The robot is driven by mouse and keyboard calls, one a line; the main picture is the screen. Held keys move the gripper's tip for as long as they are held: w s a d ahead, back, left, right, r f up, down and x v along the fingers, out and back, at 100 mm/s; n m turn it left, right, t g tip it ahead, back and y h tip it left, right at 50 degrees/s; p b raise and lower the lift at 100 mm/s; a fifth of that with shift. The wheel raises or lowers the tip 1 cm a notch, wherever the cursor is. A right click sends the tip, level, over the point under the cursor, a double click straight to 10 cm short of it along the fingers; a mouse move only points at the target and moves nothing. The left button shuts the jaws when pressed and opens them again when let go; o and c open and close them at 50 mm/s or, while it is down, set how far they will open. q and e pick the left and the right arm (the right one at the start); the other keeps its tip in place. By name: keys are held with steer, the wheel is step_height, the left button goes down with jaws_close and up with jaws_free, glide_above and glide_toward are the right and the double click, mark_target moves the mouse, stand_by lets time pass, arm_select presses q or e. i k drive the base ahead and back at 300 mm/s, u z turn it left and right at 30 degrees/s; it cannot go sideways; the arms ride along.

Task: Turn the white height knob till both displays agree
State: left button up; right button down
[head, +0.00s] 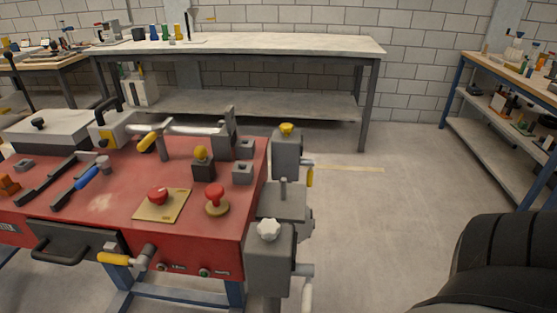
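A white star-shaped knob (268,229) sits on top of a grey block (268,262) at the near right end of a red-topped bench (110,205). I take it for the white height knob. Its top faces up and nothing touches it. I cannot make out any display reading. Small marks beside a green button (204,272) on the bench's front edge are too small to read. Neither of my grippers is in view.
A yellow knob (287,129) tops another grey block behind. Red knobs (215,196), a yellow-gripped crank (116,259) and tools crowd the bench. A long grey workbench (240,43) stands behind, a blue-legged shelf (490,130) at right. The floor (380,200) between is clear.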

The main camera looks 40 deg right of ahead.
mark_target(269, 229)
steer(key=u, duration=1.9)
steer(key=k, duration=2.2)
steer(key=z, duration=2.1)
steer(key=i, duration=0.55)
steer(key=z, duration=1.1)
steer(key=k, duration=0.15)
steer(key=u, duration=3.1)
